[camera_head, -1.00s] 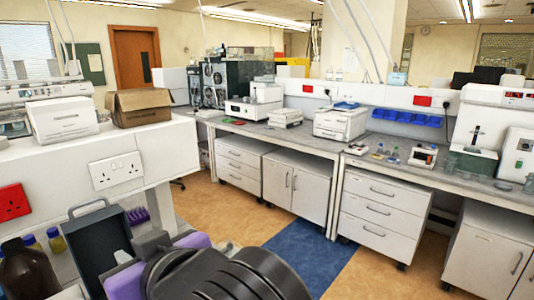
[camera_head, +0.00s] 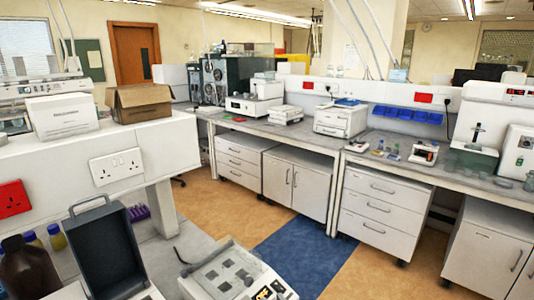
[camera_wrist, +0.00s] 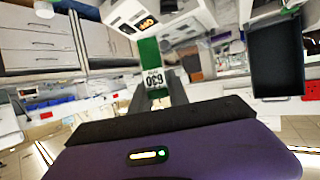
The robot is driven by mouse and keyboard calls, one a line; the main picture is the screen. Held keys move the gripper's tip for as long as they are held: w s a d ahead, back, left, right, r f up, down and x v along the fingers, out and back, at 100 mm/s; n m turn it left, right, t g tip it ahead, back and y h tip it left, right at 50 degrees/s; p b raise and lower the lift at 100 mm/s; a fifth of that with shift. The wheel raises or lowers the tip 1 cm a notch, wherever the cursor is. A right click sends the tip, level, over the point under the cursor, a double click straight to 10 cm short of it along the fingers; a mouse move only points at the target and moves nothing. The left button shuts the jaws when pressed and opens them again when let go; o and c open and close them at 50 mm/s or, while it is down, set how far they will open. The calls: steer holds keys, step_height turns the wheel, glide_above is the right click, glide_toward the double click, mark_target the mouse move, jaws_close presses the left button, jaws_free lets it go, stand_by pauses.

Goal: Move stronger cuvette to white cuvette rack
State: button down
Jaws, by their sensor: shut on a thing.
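My gripper (camera_wrist: 156,88) shows in the wrist view, its two grey fingers shut on a narrow piece that looks like a cuvette (camera_wrist: 150,55). The piece has a green part and a white label with black digits, which reads upside down in this view. I cannot tell whether it is the stronger cuvette. My gripper is not in the head view. I cannot make out the white cuvette rack with certainty in either view.
A white instrument (camera_head: 232,274) with a lit display stands on the near bench, beside a dark open box (camera_head: 104,250). A brown bottle (camera_head: 28,270) is at the lower left. A purple rack (camera_head: 138,213) stands behind the box. Blue bins (camera_head: 407,116) hang above the far bench.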

steer(key=s+d+f+m+h, duration=0.2)
steer(key=s+d+f, duration=0.2)
steer(key=d+f, duration=0.4)
steer(key=s+d+f+m+h, duration=0.2)
steer(key=s+d+f, duration=0.35)
steer(key=d, duration=0.55)
step_height(320, 180, down, 10)
steer(key=w+b, duration=0.1)
steer(key=b, duration=0.9)
steer(key=shift+a+t, duration=0.3)
steer(key=shift+t, duration=0.1)
steer(key=shift+w+a, duration=0.1)
